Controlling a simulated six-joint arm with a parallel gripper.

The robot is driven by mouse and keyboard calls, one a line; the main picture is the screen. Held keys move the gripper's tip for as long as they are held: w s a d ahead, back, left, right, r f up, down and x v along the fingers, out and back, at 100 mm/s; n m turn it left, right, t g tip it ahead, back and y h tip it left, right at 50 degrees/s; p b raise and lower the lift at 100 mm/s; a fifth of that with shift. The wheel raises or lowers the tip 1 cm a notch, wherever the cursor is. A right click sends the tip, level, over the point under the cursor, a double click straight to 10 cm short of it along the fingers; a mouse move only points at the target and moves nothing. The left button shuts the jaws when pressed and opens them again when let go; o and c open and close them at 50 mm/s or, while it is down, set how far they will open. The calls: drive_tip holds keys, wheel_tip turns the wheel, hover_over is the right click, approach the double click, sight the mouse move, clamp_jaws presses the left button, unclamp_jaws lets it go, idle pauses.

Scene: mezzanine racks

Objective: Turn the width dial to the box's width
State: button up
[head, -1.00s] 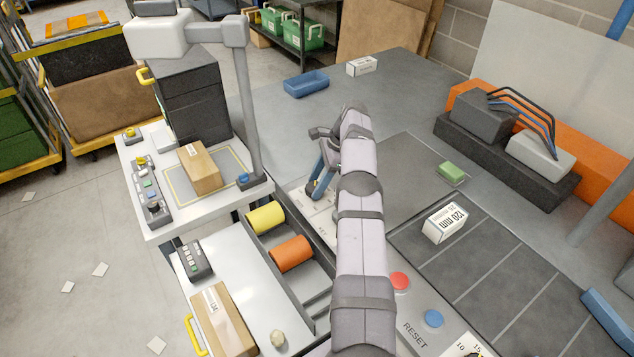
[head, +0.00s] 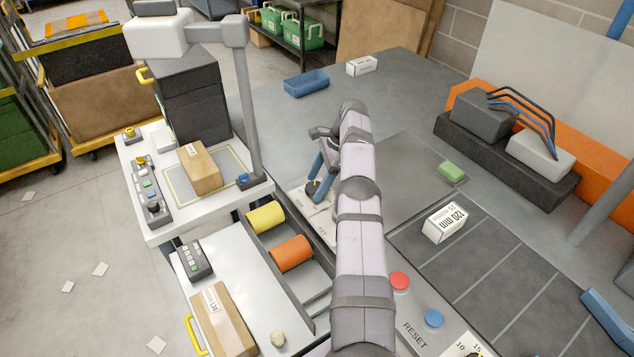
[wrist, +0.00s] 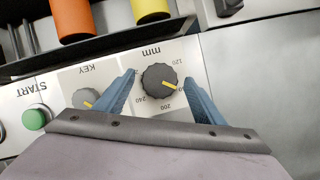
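The width dial (wrist: 158,80) is a dark ridged knob on a pale plate marked "mm". In the wrist view its yellow pointer aims right and slightly down, between the 120 and 200 marks; the mark there is partly hidden by a finger. My gripper (wrist: 160,76) has its two blue fingers on either side of the dial, with a small gap showing at each side. In the head view my gripper (head: 320,184) is low over the panel, partly hidden by my arm. A white box (head: 446,222) printed "120 mm" lies on the dark slats. A brown box (head: 201,168) stands on the white table.
Beside the dial are a smaller KEY knob (wrist: 85,98) and a green START button (wrist: 36,118). Yellow (head: 266,217) and orange (head: 291,253) rollers lie left of my arm. Red (head: 399,281) and blue (head: 433,318) buttons are to its right, near RESET.

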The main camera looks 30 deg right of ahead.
sight(317, 186)
drive_tip(key=shift+r, duration=0.55)
wheel_tip(317, 186, up, 9)
drive_tip(key=p, duration=0.7)
drive_tip(key=shift+p, duration=0.3)
drive_tip(key=shift+d+f, duration=0.1)
drive_tip(key=shift+f, duration=0.05)
drive_tip(key=shift+c, duration=0.2)
